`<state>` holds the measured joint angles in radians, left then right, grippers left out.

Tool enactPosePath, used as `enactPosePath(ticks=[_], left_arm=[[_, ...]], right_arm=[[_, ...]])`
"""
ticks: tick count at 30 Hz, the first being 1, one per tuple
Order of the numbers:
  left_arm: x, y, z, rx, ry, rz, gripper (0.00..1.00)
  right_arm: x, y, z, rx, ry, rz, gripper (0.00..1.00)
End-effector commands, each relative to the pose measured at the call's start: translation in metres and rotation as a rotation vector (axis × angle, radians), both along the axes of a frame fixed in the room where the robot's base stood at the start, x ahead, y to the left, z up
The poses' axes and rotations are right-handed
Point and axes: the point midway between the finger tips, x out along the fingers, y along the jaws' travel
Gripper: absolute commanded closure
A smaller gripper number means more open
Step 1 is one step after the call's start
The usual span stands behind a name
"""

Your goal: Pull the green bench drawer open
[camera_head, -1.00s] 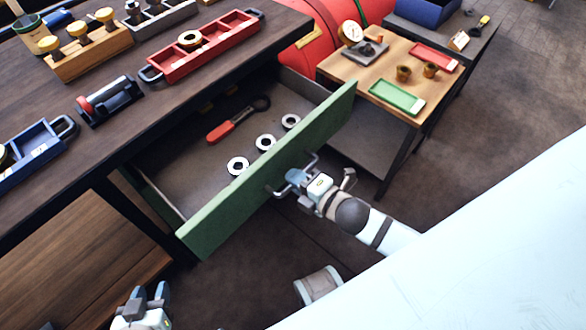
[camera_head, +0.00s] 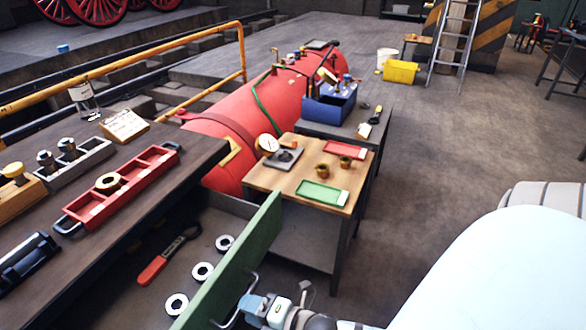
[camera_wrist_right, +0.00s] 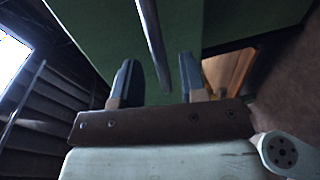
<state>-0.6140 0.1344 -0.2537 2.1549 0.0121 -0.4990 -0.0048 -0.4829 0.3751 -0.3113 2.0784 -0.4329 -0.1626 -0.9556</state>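The green bench drawer front (camera_head: 236,262) stands well out from the dark bench (camera_head: 150,215), so the drawer is open and its inside shows. Its metal handle (camera_head: 250,290) is on the outer face. My right gripper (camera_head: 252,306) is at this handle. In the right wrist view, the handle bar (camera_wrist_right: 152,45) runs between the two separated fingers of the gripper (camera_wrist_right: 158,82), with visible gaps at its sides. The fingers look open around the bar, not clamped on it. My left gripper is out of view.
Inside the drawer lie a red-handled tool (camera_head: 168,256) and three pale rings (camera_head: 203,272). A small wooden table (camera_head: 262,180) with green and red trays stands just beyond the drawer. A red boiler (camera_head: 235,115) lies behind. Floor to the right is mostly clear.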

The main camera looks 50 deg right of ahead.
Motion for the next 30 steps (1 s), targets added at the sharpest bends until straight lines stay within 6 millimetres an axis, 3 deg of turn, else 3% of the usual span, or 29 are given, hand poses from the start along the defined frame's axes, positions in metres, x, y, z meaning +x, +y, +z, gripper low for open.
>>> enactPosePath(ticks=[6,15,30], left_arm=[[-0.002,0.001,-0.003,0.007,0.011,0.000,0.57],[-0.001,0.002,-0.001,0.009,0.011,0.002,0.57],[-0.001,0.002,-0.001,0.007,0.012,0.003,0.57]], right_arm=[[-0.046,-0.016,0.009,0.000,0.005,-0.001,0.61],[-0.089,-0.032,0.019,0.001,0.002,-0.001,0.61],[-0.100,-0.036,0.022,0.001,-0.001,0.000,0.61]])
